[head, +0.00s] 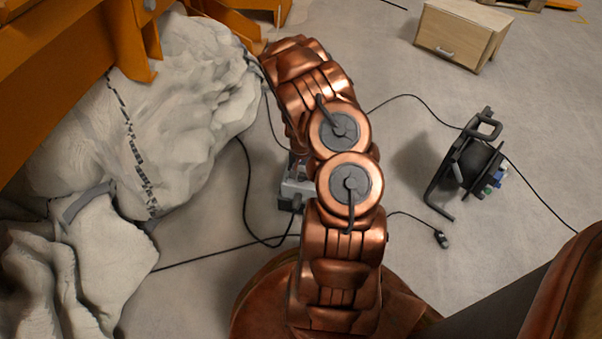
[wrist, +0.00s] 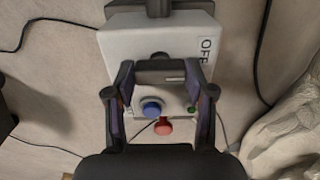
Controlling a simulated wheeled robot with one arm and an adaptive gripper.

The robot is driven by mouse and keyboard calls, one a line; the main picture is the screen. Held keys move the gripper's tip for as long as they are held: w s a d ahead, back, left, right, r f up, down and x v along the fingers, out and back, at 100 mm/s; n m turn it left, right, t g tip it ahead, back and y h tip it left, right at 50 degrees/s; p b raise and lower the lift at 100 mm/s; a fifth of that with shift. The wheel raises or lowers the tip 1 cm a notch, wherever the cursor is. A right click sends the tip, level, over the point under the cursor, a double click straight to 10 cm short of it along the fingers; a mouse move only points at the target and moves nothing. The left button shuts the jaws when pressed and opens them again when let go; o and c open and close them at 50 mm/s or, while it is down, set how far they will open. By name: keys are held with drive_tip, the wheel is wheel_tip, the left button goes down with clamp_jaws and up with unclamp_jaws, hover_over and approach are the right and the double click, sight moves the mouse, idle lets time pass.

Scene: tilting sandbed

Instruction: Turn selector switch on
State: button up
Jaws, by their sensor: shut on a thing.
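A light grey control box (wrist: 150,38) is in the upper middle of the wrist view, with an "OFF" label on its right side. My gripper (wrist: 166,72) is over the box, its two fingers on either side of a dark bar-like part, which looks like the selector switch (wrist: 160,66). The gripper is shut on it. The switch's exact angle is hard to read. A blue button (wrist: 152,108), a red button (wrist: 163,126) and a small green button (wrist: 192,110) show between the fingers. In the head view the box (head: 297,187) is partly hidden by my arm.
Pale lumpy covered bulk (head: 190,90) and an orange frame (head: 50,50) stand at the left. A black cable reel (head: 472,165) stands on the right, a wooden cabinet (head: 460,35) at the back right. Black cables cross the floor near the box.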

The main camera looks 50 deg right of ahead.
drive_tip(key=c, duration=0.4)
drive_tip(key=shift+o, duration=0.2)
drive_tip(key=shift+m, duration=0.3)
drive_tip(key=m+p, duration=0.2)
drive_tip(key=shift+s+m, duration=0.1)
drive_tip(key=shift+m, duration=0.2)
drive_tip(key=m+p, duration=0.1)
drive_tip(key=m, duration=0.3)
drive_tip(key=shift+m, duration=2.4)
